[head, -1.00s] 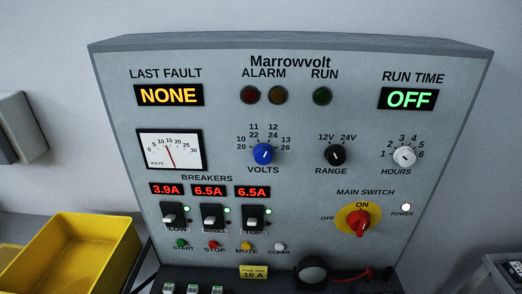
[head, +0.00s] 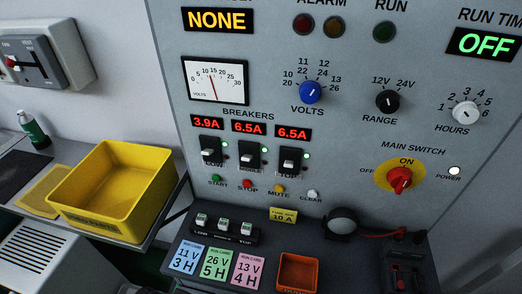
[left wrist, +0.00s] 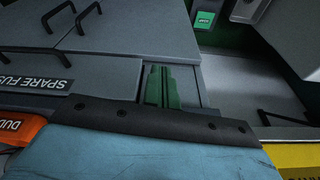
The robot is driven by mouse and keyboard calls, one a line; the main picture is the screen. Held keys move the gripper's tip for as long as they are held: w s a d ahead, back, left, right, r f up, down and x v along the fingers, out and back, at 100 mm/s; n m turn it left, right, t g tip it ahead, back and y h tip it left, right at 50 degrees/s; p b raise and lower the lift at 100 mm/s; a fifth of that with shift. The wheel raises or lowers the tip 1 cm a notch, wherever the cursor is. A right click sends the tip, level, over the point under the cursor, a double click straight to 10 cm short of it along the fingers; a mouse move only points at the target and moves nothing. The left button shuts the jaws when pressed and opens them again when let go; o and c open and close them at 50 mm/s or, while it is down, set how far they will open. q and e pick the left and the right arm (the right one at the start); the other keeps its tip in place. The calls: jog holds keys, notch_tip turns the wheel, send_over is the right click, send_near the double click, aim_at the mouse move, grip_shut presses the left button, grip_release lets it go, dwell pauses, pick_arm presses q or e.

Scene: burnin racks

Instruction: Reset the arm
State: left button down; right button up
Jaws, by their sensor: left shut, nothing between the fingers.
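My left gripper (left wrist: 162,86) shows in the left wrist view as green fingers held together beyond a dark strip and a worn blue body. It is shut with nothing in it. It is over a grey surface with black handles, beside a panel marked SPARE FU… (left wrist: 35,80). The blue body hides much of the lower picture. Neither of my grippers shows in the head view, and my right gripper is in no view.
The control panel (head: 340,150) fills the head view; its main switch (head: 399,180) is red on yellow. Its ledge holds coloured run cards (head: 216,262) and an orange tray (head: 298,274). A yellow bin (head: 105,222) and green bottle (head: 34,130) stand left.

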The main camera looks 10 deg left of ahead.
pick_arm(q)
notch_tip(320, 180, down, 14)
jog(key=s+f+b, duration=0.1)
jog(key=s+b, duration=0.1)
jog(key=s, duration=0.1)
jog(key=s+a+f+g+b, duration=0.1)
jog(key=s+f+b, duration=0.1)
jog(key=s+f, duration=0.6)
jog(key=s+a+f+g+b, duration=0.1)
jog(key=s+a+f+b, duration=0.1)
jog(key=s+f, duration=0.6)
notch_tip(320, 180, down, 4)
jog(key=shift+s+a+f+b, duration=0.15)
jog(key=shift+s+f+b, duration=0.1)
jog(key=shift+b, duration=0.5)
